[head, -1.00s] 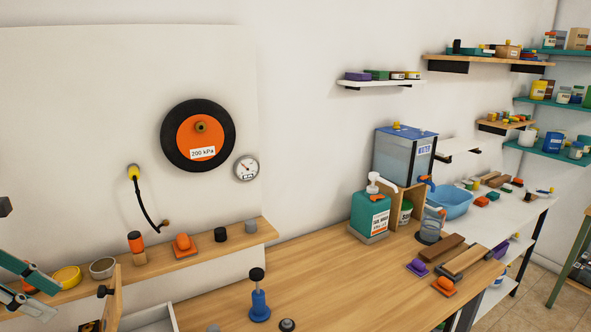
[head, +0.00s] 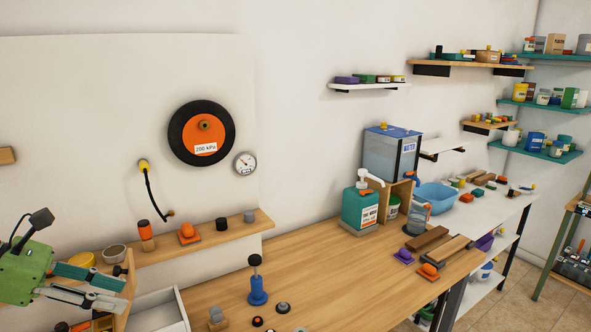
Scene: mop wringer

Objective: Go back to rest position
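My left gripper (head: 125,294) shows at the lower left in the head view, with a green body and two teal and grey fingers pointing right. The fingers are apart and I see nothing between them. It is in front of the left end of the wooden wall ledge (head: 205,241), near a yellow bowl (head: 81,259) and a grey bowl (head: 115,252); I cannot tell if it touches anything. My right gripper is not in view.
A wooden workbench (head: 330,270) carries a blue hand pump (head: 257,282), a teal soap dispenser (head: 359,208) and a water tank (head: 390,155). A white open box (head: 160,301) is right of the gripper. The bench middle is mostly clear.

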